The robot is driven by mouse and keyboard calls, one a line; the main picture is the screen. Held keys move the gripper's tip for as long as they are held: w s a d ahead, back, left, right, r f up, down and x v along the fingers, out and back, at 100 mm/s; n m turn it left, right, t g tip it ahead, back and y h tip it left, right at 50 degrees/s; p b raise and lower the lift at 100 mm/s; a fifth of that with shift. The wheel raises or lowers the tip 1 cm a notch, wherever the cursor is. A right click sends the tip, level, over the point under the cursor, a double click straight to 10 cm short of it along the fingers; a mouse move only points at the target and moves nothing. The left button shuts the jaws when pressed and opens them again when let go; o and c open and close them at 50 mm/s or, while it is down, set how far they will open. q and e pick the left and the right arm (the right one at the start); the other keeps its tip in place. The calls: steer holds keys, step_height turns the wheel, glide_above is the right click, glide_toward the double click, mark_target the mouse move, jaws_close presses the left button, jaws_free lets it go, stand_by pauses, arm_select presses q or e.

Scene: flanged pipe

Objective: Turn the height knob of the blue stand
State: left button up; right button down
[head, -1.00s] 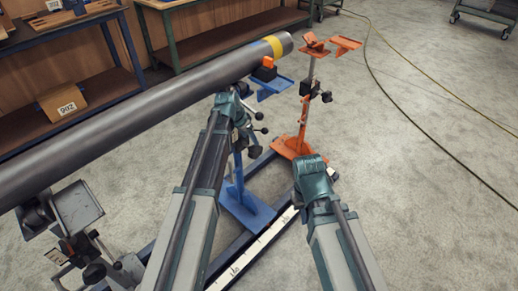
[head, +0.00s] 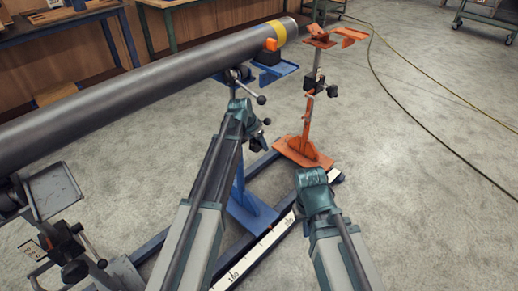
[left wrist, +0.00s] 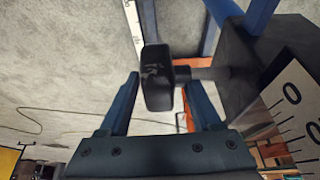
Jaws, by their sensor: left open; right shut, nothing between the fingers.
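The blue stand (head: 250,212) stands under the far end of the steel pipe (head: 130,99), with a blue tray near its top. My left gripper (head: 244,112) is at the stand's column, below the pipe. In the left wrist view, a black knob (left wrist: 158,78) on a short shaft shows between the two blue fingers of my left gripper (left wrist: 163,83). The fingers are open, one on each side of the knob; I cannot tell whether they touch it. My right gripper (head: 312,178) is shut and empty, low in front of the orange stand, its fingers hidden.
The orange stand (head: 304,150) is just right of and behind the blue one. Lever handles with black balls (head: 261,99) stick out near my left gripper. A scale rail (head: 262,252) runs along the floor.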

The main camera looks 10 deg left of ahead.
arm_select(q)
jaws_close()
stand_by(0.4)
steer(key=shift+f, duration=0.1)
steer(key=shift+s+f+t+h+b, duration=0.15)
steer(key=shift+t+h+b, duration=0.25)
steer(key=shift+t+b, duration=0.25)
steer(key=t+h+b, duration=0.2)
steer(key=t+b, duration=0.2)
steer(key=b, duration=0.3)
steer(key=shift+t+h, duration=0.25)
steer(key=shift+h, duration=0.15)
steer(key=shift+r+t+h+b, duration=0.3)
steer(key=shift+t+h+b, duration=0.2)
steer(key=shift+b, duration=0.45)
steer(key=shift+a+r+t+b, duration=0.1)
steer(key=shift+r+t+b, duration=0.1)
steer(key=shift+t+b, duration=0.2)
